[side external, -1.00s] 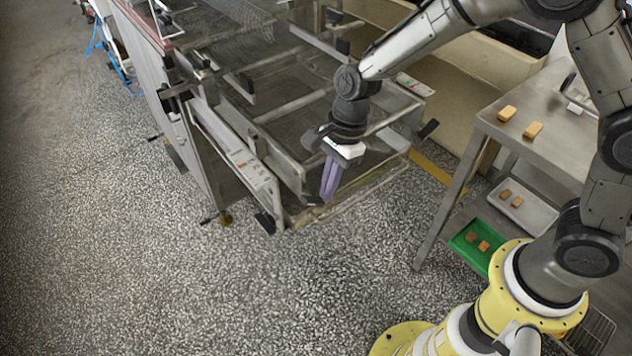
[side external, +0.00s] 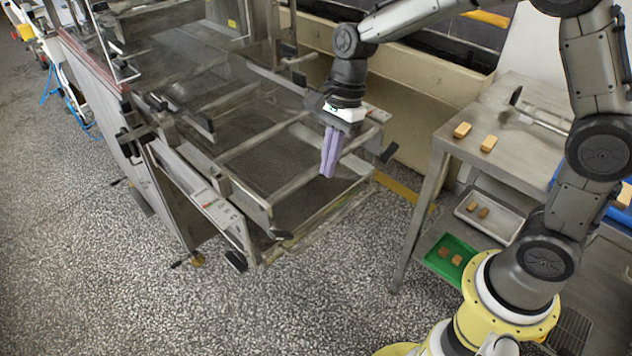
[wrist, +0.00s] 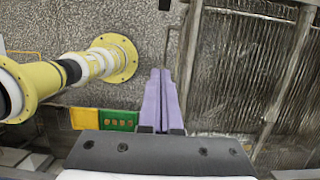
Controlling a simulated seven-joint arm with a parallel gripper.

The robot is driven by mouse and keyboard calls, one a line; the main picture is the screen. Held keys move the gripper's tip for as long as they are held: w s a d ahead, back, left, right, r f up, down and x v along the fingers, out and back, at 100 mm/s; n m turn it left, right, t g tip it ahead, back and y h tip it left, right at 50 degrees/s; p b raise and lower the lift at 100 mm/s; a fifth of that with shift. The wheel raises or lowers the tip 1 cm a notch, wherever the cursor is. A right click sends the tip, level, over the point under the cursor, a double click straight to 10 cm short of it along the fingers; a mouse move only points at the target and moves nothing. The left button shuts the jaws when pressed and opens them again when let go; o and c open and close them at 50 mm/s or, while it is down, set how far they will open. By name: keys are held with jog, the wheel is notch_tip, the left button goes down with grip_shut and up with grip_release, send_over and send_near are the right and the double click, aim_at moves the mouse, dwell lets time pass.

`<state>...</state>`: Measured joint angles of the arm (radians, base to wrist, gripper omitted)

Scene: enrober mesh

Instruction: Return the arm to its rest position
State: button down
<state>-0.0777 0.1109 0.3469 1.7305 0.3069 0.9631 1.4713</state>
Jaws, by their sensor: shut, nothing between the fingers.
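My gripper (side external: 329,172) hangs below my wrist with its purple fingers pressed together and nothing between them. In the side view it points down in front of the open mesh end of the enrober machine (side external: 283,165), above that end or a little nearer the camera; the exact height is hard to tell. In the wrist view my gripper (wrist: 162,75) shows its purple fingers closed, with speckled floor beyond the tips and the mesh (wrist: 238,70) to their right.
Wide speckled floor (side external: 100,270) lies clear at left.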

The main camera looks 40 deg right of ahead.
jog(key=s+d+r+n+t, duration=0.35)
jog(key=s+r, duration=0.55)
jog(key=r, duration=0.4)
jog(key=s+d+f+n+t+h, duration=0.1)
jog(key=s+d+f+n, duration=0.1)
jog(key=s+n, duration=0.4)
jog(key=s+d+f+n+t+h, duration=0.1)
jog(key=s+d+n, duration=0.2)
jog(key=s+n, duration=0.3)
jog(key=shift+s+f+n+h, duration=0.25)
jog(key=shift+f+n+h, duration=0.15)
jog(key=shift+n, duration=0.85)
